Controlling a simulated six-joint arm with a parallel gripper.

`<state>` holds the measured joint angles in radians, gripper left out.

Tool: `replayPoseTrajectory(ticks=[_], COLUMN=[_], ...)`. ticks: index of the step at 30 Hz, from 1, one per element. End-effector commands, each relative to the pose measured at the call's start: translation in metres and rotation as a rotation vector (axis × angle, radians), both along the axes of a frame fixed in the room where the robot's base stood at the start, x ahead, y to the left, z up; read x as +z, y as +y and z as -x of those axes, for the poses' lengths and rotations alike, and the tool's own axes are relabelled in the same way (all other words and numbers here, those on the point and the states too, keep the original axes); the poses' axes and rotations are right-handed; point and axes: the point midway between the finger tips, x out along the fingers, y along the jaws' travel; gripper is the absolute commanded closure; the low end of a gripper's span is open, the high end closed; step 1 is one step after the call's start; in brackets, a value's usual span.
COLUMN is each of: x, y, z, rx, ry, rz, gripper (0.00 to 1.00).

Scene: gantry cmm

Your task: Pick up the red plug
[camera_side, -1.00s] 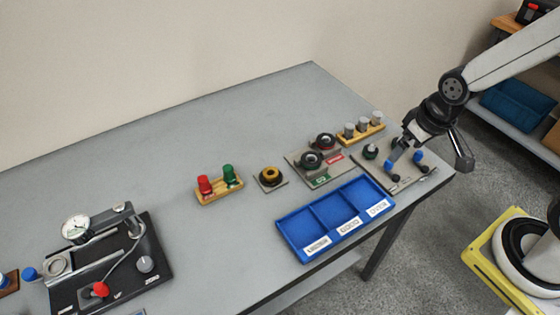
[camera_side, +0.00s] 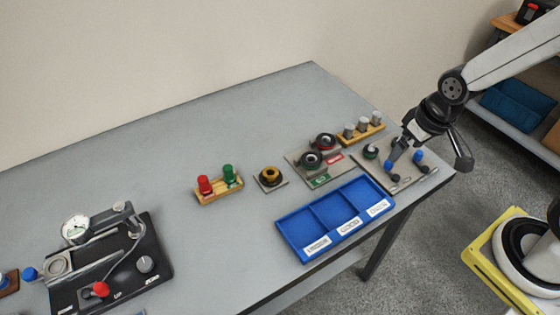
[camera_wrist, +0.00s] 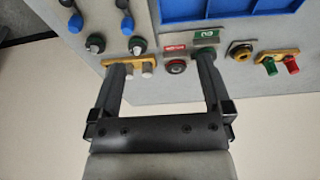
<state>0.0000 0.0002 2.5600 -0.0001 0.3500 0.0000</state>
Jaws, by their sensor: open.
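The red plug (camera_side: 204,184) stands upright in a wooden holder (camera_side: 221,194) beside a green plug (camera_side: 229,173), left of the table's middle in the side view. In the wrist view the red plug (camera_wrist: 291,66) is near the right edge, next to the green plug (camera_wrist: 270,66). In the side view my arm's end is over the table's right end, far to the right of the red plug.
A blue compartment tray (camera_side: 335,217) lies at the front edge. A yellow-black ring on a plate (camera_side: 270,177), a plate with two dark round gauges (camera_side: 318,158) and a holder of grey cylinders (camera_side: 361,131) stand between. A dial-indicator fixture (camera_side: 110,262) is at left. The table's back is clear.

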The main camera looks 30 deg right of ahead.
Motion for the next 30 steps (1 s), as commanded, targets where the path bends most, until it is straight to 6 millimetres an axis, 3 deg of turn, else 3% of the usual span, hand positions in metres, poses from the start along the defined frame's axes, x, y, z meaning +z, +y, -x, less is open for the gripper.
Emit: replayPoseTrajectory(ticks=[2,11,17,23,30], x=[0.0,0.0,0.001,0.003,-0.001], y=[0.0,0.0,0.007,0.03,0.082], z=[0.0,-0.001,-0.015,-0.056,-0.121], rx=[0.0,0.001,0.03,0.112,0.254], ry=[0.0,-0.001,-0.005,-0.02,-0.047], rz=[0.0,0.0,-0.001,-0.003,-0.01], gripper=[0.17,0.17,0.17,0.17,0.17])
